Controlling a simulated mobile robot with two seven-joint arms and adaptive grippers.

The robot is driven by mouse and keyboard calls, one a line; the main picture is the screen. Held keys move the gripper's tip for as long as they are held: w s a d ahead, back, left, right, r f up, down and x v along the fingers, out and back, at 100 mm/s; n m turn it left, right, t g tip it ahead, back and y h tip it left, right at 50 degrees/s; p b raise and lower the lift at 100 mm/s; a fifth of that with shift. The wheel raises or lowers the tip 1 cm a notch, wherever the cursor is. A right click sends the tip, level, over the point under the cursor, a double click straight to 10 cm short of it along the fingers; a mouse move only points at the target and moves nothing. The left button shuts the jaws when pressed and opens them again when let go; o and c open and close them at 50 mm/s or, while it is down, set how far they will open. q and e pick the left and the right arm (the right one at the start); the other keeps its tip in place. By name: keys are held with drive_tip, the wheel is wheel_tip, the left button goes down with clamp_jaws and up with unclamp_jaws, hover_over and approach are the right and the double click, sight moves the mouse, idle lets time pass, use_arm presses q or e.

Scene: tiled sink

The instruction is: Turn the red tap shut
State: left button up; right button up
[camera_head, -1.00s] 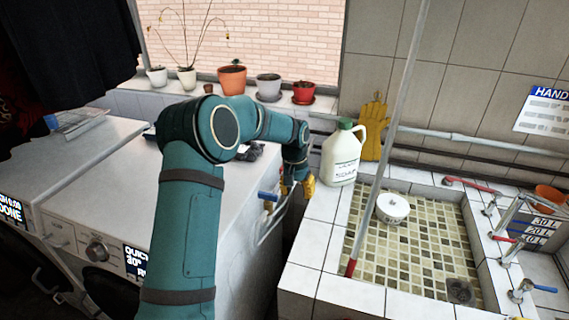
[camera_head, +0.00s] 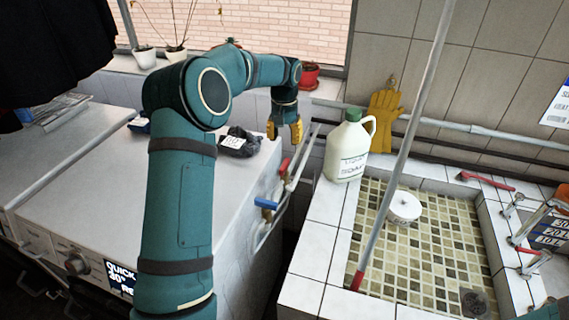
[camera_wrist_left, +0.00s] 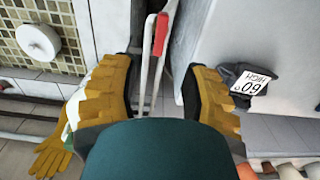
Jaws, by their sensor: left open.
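The red tap (camera_head: 284,165) is on the pipes beside the machine's right side, above and behind a blue tap (camera_head: 265,203). In the left wrist view, the red tap's handle (camera_wrist_left: 161,33) lies roughly in line with a pale pipe and shows between my fingers, toward the top. My left gripper (camera_head: 284,130) has yellow fingers, points down, and is open and empty. In the head view it appears above and beyond the red tap, apart from it. My right gripper is not in view.
A soap jug (camera_head: 345,147) stands on the sink's tiled ledge, right of the gripper. A dark cloth with a white tag (camera_head: 238,142) lies on the machine top. Yellow gloves (camera_head: 384,115) hang on the wall. Other red-handled fittings (camera_head: 488,181) are at the sink's right.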

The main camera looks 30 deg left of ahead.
sight(284, 164)
use_arm(q)
wheel_tip(284, 164, down, 11)
drive_tip(key=shift+a, duration=0.1)
idle(0.4)
clamp_jaws()
